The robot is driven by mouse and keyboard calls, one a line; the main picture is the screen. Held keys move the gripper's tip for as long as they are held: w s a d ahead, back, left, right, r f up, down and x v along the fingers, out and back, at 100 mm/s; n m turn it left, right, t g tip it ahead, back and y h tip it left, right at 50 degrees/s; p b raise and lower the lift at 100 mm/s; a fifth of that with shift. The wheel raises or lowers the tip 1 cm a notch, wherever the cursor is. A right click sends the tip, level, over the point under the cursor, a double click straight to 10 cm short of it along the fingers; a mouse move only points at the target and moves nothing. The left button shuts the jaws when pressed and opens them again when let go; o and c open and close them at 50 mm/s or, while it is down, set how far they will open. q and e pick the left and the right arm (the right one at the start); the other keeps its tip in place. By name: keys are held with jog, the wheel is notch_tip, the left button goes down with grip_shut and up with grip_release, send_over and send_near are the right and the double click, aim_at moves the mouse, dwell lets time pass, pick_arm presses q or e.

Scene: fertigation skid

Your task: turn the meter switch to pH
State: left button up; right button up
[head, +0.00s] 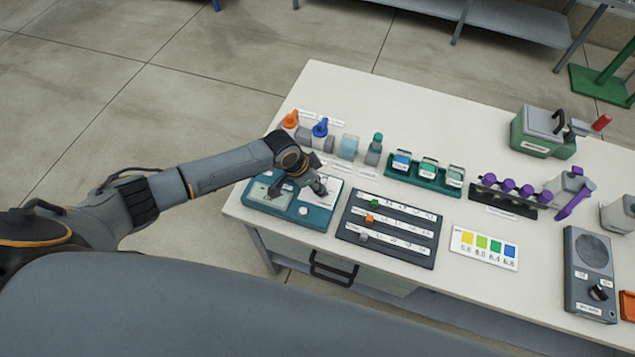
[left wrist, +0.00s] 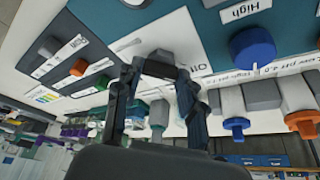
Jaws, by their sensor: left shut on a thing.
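The teal meter (head: 316,222) sits at the left end of the bench, with a display and a pale switch plate on top. My left gripper (head: 318,188) reaches down over the right part of the meter. In the left wrist view, the fingers of my left gripper (left wrist: 157,75) are shut on the dark meter switch (left wrist: 158,66), above the white plate (left wrist: 195,40). Part of an "Off" label shows beside it. The fingers hide much of the switch, and I cannot tell which mark it points to. My right gripper is not in view.
A blue knob (left wrist: 252,48) sits on the meter near the switch. To the right is a dark slotted board (head: 388,232). The bench's back middle is clear.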

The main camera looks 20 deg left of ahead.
pick_arm(q)
jog(key=shift+w+f+m+b, duration=0.1)
jog(key=shift+f+m+b, duration=0.1)
jog(key=shift+m+b, duration=0.65)
jog(key=m+b, duration=0.1)
jog(key=b, duration=0.1)
jog(key=m+g+b, duration=0.1)
jog(key=m, duration=0.1)
jog(key=m+g+h+b, duration=0.1)
jog(key=m+b, duration=0.1)
jog(key=shift+w+b, duration=0.25)
jog(key=shift+b, duration=0.05)
jog(key=shift+w+r+m+g+b, duration=0.1)
jog(key=shift+m+g+b, duration=0.4)
jog(key=shift+m+b, duration=0.6)
jog(key=shift+r+m+g+b, duration=0.1)
jog(key=shift+m+g+b, duration=0.4)
jog(key=shift+m+b, duration=0.55)
jog(key=shift+m, duration=0.3)
jog(key=o, duration=1.2)
jog(key=shift+c, duration=0.2)
jog(key=shift+a, duration=0.1)
